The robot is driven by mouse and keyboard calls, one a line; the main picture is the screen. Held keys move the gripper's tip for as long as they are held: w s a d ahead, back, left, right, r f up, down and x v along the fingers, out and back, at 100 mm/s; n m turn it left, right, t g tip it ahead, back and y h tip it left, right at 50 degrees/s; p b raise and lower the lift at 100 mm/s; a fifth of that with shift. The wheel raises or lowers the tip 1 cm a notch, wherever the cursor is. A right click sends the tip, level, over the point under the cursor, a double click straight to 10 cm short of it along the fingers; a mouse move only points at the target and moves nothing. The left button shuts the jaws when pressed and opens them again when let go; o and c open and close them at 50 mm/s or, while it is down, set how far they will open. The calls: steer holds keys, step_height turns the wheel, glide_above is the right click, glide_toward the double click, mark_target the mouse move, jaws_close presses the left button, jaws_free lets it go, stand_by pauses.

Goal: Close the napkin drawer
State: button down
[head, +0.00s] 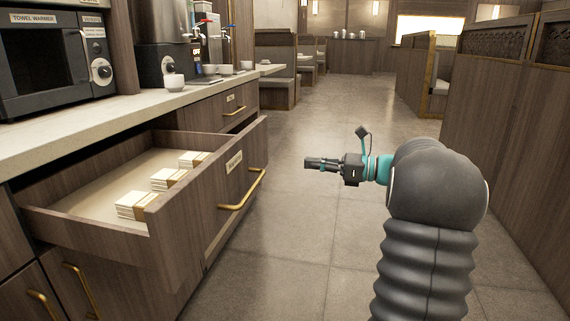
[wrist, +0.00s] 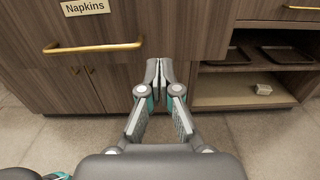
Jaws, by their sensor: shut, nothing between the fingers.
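The napkin drawer (head: 196,225) stands pulled open from the counter at the left in the head view, with a label and a brass handle (head: 243,190) on its front. Several banded stacks of napkins (head: 168,178) lie inside it. In the wrist view the drawer front (wrist: 165,35) shows its "Napkins" label (wrist: 85,7) and its brass handle (wrist: 93,47). My gripper (head: 308,163) is shut and empty, to the right of the drawer front and apart from it in the head view. In the wrist view its fingertips (wrist: 159,65) overlap the lower drawer front, right of the handle.
A towel warmer (head: 45,60) and cups (head: 174,82) stand on the counter (head: 90,125). Another drawer (head: 232,107) is beyond. An open shelf (wrist: 240,90) with trays lies right in the wrist view. Wood partitions (head: 510,120) line the right; the aisle floor (head: 300,120) is clear.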

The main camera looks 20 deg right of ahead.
mark_target(253, 158)
steer(key=b+x, duration=0.1)
steer(key=x, duration=1.2)
steer(key=shift+w+a, duration=0.1)
steer(key=shift+a, duration=0.15)
steer(key=shift+a, duration=0.1)
